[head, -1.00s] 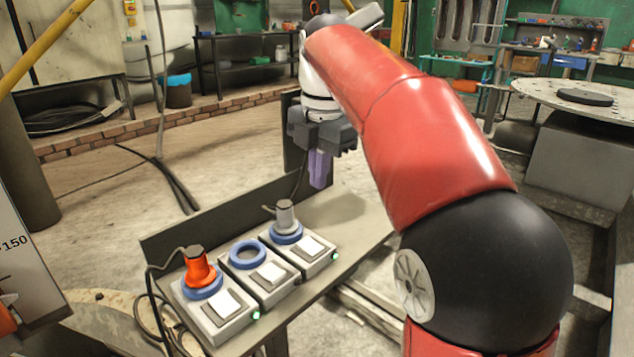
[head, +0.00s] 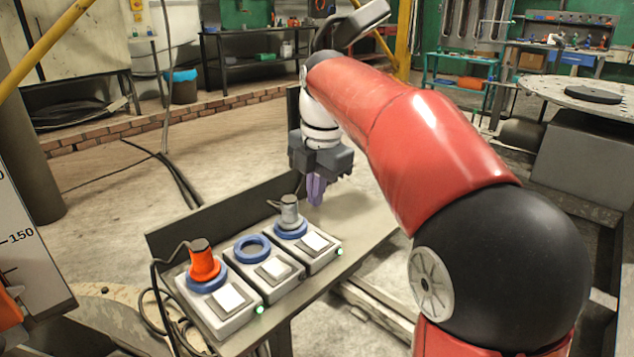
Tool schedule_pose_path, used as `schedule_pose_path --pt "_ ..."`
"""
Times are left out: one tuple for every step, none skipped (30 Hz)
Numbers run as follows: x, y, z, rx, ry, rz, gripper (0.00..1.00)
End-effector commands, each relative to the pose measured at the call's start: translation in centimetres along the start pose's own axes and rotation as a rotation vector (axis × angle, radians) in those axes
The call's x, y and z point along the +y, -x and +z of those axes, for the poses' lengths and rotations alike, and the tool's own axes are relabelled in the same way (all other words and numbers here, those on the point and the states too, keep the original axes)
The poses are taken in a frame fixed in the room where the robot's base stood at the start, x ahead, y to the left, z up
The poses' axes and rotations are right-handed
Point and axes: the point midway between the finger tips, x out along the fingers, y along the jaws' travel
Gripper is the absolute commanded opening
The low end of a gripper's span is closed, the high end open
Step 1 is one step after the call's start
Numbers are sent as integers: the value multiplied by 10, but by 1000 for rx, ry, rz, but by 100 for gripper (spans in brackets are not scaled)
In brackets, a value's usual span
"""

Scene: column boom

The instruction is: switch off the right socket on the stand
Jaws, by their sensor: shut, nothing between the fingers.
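Three sockets sit in a row on the stand (head: 352,232), each with a blue ring and a white rocker switch. The middle socket (head: 283,283) has an empty ring and no visible light. The left socket (head: 222,316) holds an orange plug (head: 204,262) and has a green light (head: 260,310). My gripper (head: 315,203), with purple fingers, is shut and empty, pointing down above and behind the right socket, apart from it.
A dark upright panel (head: 210,222) runs along the stand's back edge, and a cable loops off its left side. A round table (head: 570,92) stands at the far right. The stand's surface right of the sockets is bare.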

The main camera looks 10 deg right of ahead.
Motion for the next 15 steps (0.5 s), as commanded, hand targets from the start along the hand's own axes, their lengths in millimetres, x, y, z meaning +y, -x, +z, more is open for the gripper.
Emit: schedule_pose_path --pt "-1 -15 0 2 0 -3 0" --pt "-1 -21 0 2 0 -3 0" --pt "-1 -30 0 2 0 -3 0" --pt "-1 -36 0 2 0 -3 0" --pt "-1 -42 0 2 0 -3 0" --pt "-1 -49 0 2 0 -3 0" --pt "-1 -54 0 2 0 -3 0" --pt "-1 -59 0 1 0 -2 0" --pt "-1 -64 0 1 1 -2 0" --pt "0 -68 0 1 1 -2 0" --pt "0 -71 0 1 1 -1 0" --pt "0 -74 0 1 1 -1 0" --pt "0 -77 0 1 0 -1 0" --pt "0 -78 0 0 0 0 0" --pt "0 -80 0 0 0 0 0"
